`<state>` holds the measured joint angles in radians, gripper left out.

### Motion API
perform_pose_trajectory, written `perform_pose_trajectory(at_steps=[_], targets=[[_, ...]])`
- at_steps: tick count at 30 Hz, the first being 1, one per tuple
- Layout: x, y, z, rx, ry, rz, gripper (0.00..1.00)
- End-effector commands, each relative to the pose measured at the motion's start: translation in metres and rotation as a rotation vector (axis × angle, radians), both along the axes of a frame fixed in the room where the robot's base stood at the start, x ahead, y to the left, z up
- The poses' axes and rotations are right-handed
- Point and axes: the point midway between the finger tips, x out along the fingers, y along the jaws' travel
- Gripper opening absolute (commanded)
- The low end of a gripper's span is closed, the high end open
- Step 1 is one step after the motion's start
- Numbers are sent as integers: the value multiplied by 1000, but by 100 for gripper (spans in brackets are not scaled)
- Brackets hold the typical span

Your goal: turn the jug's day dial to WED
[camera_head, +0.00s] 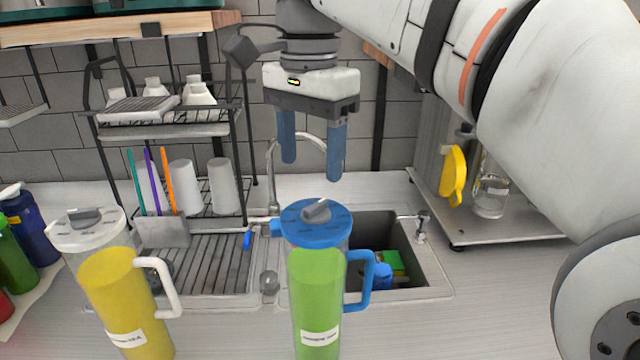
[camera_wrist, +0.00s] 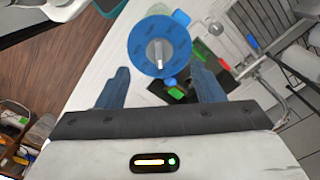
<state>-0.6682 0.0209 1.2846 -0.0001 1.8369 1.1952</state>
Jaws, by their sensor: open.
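A jug with green liquid, a blue lid and a blue handle (camera_head: 318,290) stands upright on the counter in the head view. Its blue lid (camera_head: 302,222) carries a grey raised dial knob (camera_head: 317,211); the day marks are too small to read. In the wrist view the lid (camera_wrist: 160,62) and knob (camera_wrist: 158,52) lie just beyond the fingertips. A second jug (camera_head: 122,300) with yellow liquid, a white lid and a grey knob (camera_head: 84,217) stands at the left. My gripper (camera_head: 312,172) is open and empty, above the blue lid and apart from it, fingers pointing down.
A sink (camera_head: 375,232) lies behind the green jug, with a faucet (camera_head: 272,170). A dish rack (camera_head: 205,262) with cups and straws is at the left back. Several bottles (camera_head: 30,230) stand at the far left. A machine base (camera_head: 520,220) is at the right.

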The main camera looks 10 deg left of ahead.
Motion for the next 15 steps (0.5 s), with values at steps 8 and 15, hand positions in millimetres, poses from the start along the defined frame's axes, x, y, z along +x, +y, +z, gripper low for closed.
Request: perform_pose_trajectory(at_steps=[8,15], targets=[[0,-2,-43,-1,2,-3,61],[1,-2,-69,0,0,-5,61]])
